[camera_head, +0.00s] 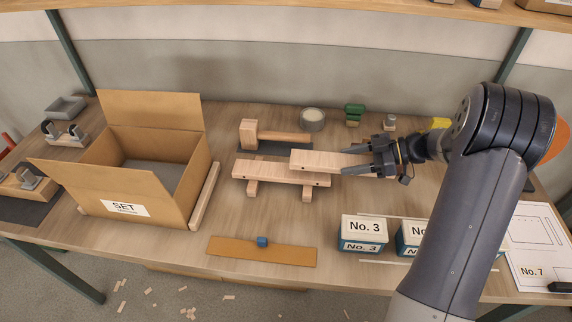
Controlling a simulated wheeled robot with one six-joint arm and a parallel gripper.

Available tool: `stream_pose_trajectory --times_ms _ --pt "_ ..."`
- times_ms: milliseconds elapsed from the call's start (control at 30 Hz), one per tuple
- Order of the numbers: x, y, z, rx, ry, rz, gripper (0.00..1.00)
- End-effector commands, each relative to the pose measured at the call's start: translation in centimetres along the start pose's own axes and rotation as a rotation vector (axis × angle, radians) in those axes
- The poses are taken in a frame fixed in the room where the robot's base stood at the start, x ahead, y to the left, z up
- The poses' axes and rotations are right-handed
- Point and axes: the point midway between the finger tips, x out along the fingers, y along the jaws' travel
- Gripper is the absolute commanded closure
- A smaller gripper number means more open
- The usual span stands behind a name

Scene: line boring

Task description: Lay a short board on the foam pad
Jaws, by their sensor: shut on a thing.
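My gripper (347,160) is shut on a short pale wooden board (315,159), with a finger on each side of it. The board points left from the jaws, with a small dark hole near its middle. A second pale board (270,175) lies across small wooden supports just left of and in front of the held one; whether the two touch, I cannot tell. A flat grey surface (155,178), likely the foam pad, covers the floor of the open cardboard box marked SET (166,213). The box's front wall hides part of it. No board shows in the box.
A wooden mallet (280,137) lies on a dark mat behind the boards. A tape roll (312,119) and green blocks (354,112) stand behind. No. 3 boxes (363,235) stand in front. An orange-brown strip with a blue knob (262,250) lies near the front edge.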

Motion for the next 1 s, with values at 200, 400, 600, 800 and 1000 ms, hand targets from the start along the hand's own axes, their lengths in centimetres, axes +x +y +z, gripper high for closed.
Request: stream_pose_trajectory --times_ms 200,400,600,800,1000 --pt "5.5 -0.1 -2.8 -0.001 0.000 -0.007 0.74" --pt "9.9 -0.1 -4.5 0.001 0.000 -0.005 0.74" --pt "11.9 -0.1 -5.1 0.000 0.000 -0.001 0.74" --pt "13.4 -0.1 -5.8 -0.001 0.000 -0.003 0.74" --pt "15.3 -0.1 -4.8 0.007 -0.001 -0.001 0.74"
